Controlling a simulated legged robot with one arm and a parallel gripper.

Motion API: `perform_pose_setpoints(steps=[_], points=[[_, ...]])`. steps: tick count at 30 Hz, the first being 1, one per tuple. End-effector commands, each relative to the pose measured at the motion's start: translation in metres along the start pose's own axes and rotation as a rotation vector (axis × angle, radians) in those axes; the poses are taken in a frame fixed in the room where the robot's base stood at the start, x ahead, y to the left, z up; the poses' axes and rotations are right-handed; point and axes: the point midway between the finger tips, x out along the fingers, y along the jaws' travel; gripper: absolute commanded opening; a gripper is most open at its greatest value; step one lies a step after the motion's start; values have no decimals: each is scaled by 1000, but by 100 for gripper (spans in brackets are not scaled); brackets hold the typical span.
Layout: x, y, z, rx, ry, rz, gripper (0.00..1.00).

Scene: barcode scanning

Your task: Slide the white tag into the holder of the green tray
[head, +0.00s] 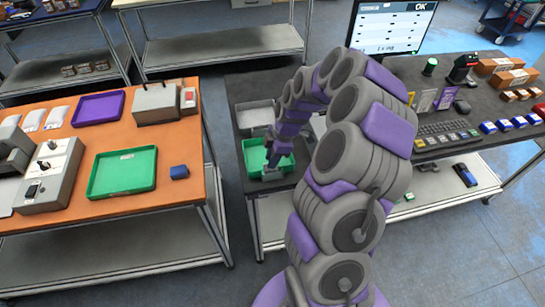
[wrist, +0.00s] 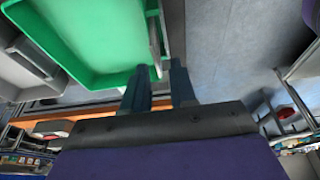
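The green tray (head: 283,163) stands on the dark table in the head view, next to a grey tray. In the wrist view the green tray (wrist: 90,75) fills the upper left. A thin pale strip (wrist: 155,35) runs along its side; I cannot tell whether it is the holder or the white tag. My gripper (wrist: 160,68) has its fingers apart, at the tray's near right corner, one on each side of the strip's lower end. In the head view my gripper (head: 270,170) is over the tray's front edge, and my arm hides part of the table.
A grey tray (head: 257,114) sits behind the green one. The orange table (head: 135,205) at left holds another green tray (head: 122,172), a purple tray (head: 98,108) and grey devices. A monitor, keyboard (head: 446,135), scanner and boxes stand at right.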

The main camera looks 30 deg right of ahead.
Motion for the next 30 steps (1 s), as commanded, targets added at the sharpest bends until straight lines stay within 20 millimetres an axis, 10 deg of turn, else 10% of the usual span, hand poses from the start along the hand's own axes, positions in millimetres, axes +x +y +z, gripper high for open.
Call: perform_pose_setpoints(steps=[14,30], points=[[-14,0,0,0,2,0,33],[-131,2,-1,1,0,6,33]])
